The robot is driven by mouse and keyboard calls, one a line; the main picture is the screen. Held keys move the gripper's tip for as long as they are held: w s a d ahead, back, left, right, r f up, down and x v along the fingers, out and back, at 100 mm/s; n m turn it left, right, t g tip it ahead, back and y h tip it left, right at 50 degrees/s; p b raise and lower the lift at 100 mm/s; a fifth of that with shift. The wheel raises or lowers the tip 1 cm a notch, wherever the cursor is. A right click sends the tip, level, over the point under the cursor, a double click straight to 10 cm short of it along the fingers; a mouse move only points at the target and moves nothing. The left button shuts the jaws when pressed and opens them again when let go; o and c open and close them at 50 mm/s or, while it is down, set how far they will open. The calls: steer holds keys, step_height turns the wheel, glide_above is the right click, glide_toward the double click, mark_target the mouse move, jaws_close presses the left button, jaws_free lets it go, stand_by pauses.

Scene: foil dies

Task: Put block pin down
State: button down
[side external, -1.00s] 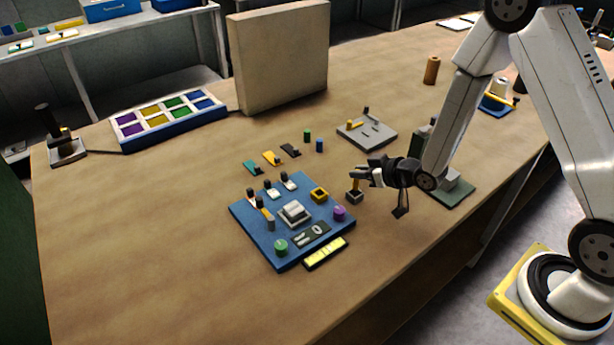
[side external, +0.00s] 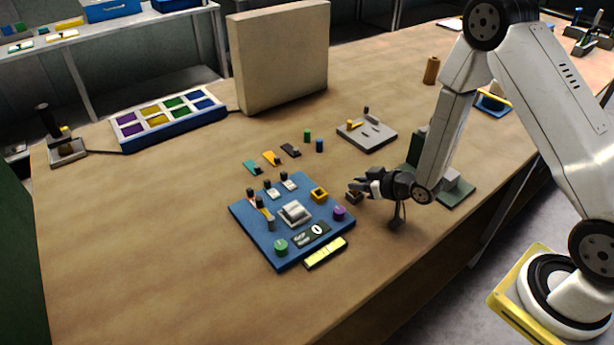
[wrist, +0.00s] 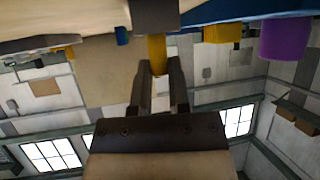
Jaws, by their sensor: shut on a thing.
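A yellow pin (wrist: 157,50) stands between the fingertips of my gripper (wrist: 158,72) in the wrist view. My gripper is shut on it. The pin's far end meets a small brownish-grey block (wrist: 154,14); I cannot tell how deep it sits in it. In the side external view my gripper (side external: 358,187) is low over the table, just right of the blue panel (side external: 250,232). The small block (side external: 354,197) is on the table right under the fingertips, partly covered by them. The pin is mostly hidden there.
Small green (side external: 307,135) and blue (side external: 319,145) cylinders stand behind the panel.

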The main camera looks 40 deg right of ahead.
steer(key=shift+f, duration=0.2)
steer(key=shift+f, duration=0.25)
steer(key=c, duration=0.6)
jaws_free()
steer(key=shift+r, duration=0.2)
steer(key=shift+w+r, duration=0.1)
steer(key=shift+r, duration=0.25)
steer(key=shift+v, duration=3.85)
steer(key=shift+r, duration=0.15)
